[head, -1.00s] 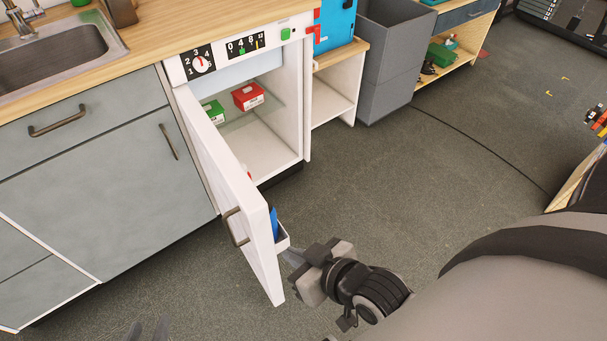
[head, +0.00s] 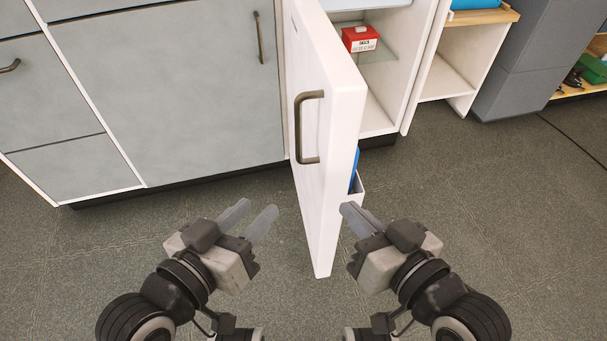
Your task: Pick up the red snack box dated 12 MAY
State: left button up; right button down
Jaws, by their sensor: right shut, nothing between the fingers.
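A red snack box (head: 360,39) with a white label sits on the glass shelf inside the open white cabinet. Its printed date is too small to read surely. My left gripper (head: 258,208) is open and empty, low in front of the grey cabinets and left of the door. My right gripper (head: 346,208) is shut and empty, just right of the door's free edge and near the door's bin. Both grippers are well below and in front of the box.
The white cabinet door (head: 335,130) stands open between my two grippers, its handle (head: 308,128) facing left. A small door bin (head: 357,195) holds something blue. Grey cabinets (head: 190,100) fill the left; floor on the right is clear.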

aim_at(368, 44)
jog(key=z, duration=2.2)
jog(key=i, duration=1.4)
jog(key=u, duration=2.7)
